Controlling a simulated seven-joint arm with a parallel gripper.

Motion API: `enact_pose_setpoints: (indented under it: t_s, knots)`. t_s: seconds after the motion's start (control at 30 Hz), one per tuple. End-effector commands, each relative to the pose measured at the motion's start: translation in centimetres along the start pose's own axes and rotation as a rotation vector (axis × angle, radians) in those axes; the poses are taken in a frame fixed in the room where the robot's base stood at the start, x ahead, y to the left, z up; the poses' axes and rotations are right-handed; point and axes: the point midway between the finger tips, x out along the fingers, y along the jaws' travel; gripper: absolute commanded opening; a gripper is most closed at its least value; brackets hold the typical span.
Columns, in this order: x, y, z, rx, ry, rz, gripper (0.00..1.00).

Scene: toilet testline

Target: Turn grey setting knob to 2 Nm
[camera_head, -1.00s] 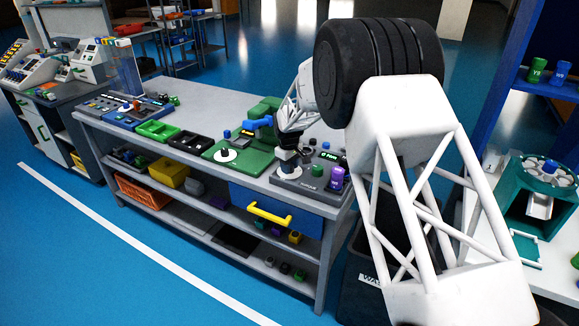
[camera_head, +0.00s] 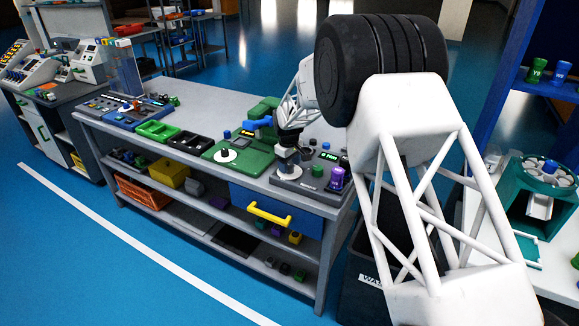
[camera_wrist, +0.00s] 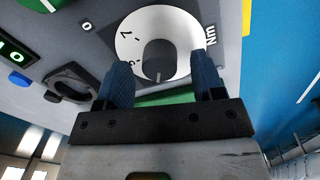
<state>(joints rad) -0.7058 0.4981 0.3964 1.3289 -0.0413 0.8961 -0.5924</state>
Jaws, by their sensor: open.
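In the wrist view the dark grey setting knob (camera_wrist: 158,60) sits on a white round dial (camera_wrist: 183,30) with printed numerals and an "Nm" label beside it. A pale pointer line on the knob points toward the bottom of the picture; which numeral it meets is hard to read. My gripper (camera_wrist: 163,75) is open, its two blue fingers on either side of the knob; I cannot tell if they touch it. The fingers hide the lower dial. In the head view my gripper (camera_head: 286,152) is over the grey control unit (camera_head: 312,187), with the white dial (camera_head: 289,173) just below it.
A green button (camera_head: 317,170) and a purple part (camera_head: 336,178) are right of the dial. A green unit (camera_head: 240,155) with a white disc stands left, and black (camera_head: 188,142) and green (camera_head: 158,131) trays lie farther left. A yellow-handled blue drawer (camera_head: 275,205) is below.

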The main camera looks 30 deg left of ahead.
Motion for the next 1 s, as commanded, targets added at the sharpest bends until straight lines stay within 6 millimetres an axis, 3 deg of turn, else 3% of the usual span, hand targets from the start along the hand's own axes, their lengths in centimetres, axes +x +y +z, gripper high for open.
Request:
enact_pose_setpoints:
  t_s: [0.5,1.0]
  knots:
    - [-6.0,0.0,0.0,0.0,0.001,0.001,0.62]
    - [-6.6,0.0,0.0,0.0,0.001,0.0,0.62]
